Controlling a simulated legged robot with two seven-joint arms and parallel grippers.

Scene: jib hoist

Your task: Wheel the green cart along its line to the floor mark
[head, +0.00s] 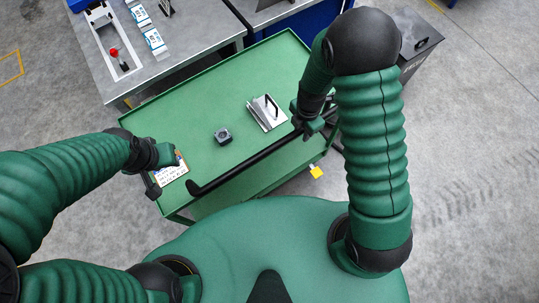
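The green cart (190,121) stands in front of me with its flat top in view. A black handle bar (245,162) runs slantwise along its near side. My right gripper (311,126) is at the bar's right part and overlaps it; I cannot tell whether its fingers are closed on the bar. My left gripper (168,155) is over the cart's near left corner, beside a printed card (171,172), left of the bar's visible left end. Its fingers are mostly hidden, so its opening is unclear. I cannot make out the cart's line or the floor mark for certain.
A dark box (421,45) is at the right. Right floor is open.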

